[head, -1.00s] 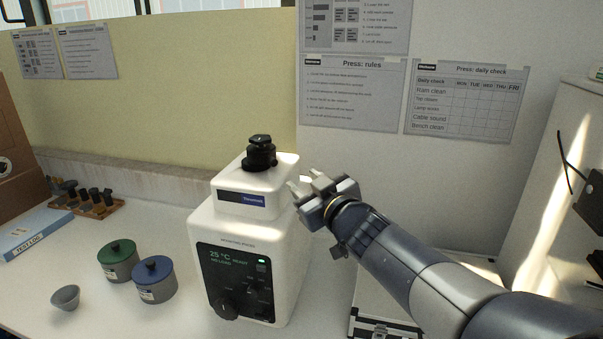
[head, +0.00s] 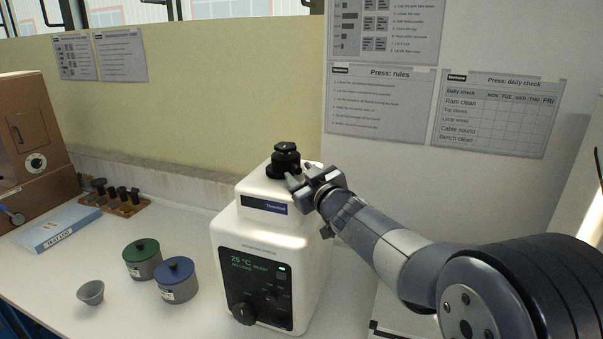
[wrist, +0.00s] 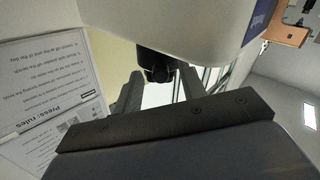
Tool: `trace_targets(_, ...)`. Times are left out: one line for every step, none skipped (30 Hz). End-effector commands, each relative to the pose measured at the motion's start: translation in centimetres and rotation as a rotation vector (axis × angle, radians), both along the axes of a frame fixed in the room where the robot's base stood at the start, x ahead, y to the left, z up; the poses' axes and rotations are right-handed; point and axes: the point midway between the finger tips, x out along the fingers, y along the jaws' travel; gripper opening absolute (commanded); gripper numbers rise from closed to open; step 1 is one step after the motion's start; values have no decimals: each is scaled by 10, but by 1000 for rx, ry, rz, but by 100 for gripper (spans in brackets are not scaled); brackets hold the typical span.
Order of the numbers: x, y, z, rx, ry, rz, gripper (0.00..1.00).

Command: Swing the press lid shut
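The white press (head: 262,240) stands on the bench with a dark control panel reading 25 °C. Its upper white block (head: 258,222), with a blue label, sits on the body and looks like the lid. No open gap shows between them. A black knob (head: 287,158) stands on top. My gripper (head: 296,182) is at the right of the knob, low over the block's top. In the wrist view, the two fingers (wrist: 160,90) are apart with nothing between them. The knob (wrist: 153,62) is just beyond the fingertips; whether they touch is unclear.
A green-lidded pot (head: 142,260), a blue-lidded pot (head: 176,281) and a small grey bowl (head: 91,292) stand left of the press. Further left are a test log (head: 58,228) and a rack of dark pieces (head: 125,207). A wall with papers rises behind.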

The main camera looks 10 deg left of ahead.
Motion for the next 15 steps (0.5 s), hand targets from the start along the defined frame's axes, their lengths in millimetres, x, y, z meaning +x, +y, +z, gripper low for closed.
trace_targets(1, 1, 0, 0, 0, 0, 39)
trace_targets(2, 2, 0, 0, 0, 0, 39)
trace_targets(2, 2, 0, 0, 0, 0, 39)
trace_targets(2, 2, 0, 0, 0, 0, 39)
trace_targets(2, 2, 0, 0, 0, 0, 39)
trace_targets(2, 2, 0, 0, 0, 0, 39)
trace_targets(2, 2, 0, 0, 0, 0, 39)
trace_targets(2, 2, 0, 0, 0, 0, 39)
trace_targets(2, 2, 0, 0, 0, 0, 39)
trace_targets(2, 2, 0, 0, 0, 0, 38)
trace_targets(2, 2, 0, 0, 0, 0, 36)
trace_targets(2, 2, 0, 1, 1, 0, 33)
trace_targets(2, 2, 0, 1, 1, 0, 30)
trace_targets(2, 2, 0, 1, 1, 0, 28)
trace_targets(2, 2, 0, 1, 1, 0, 24)
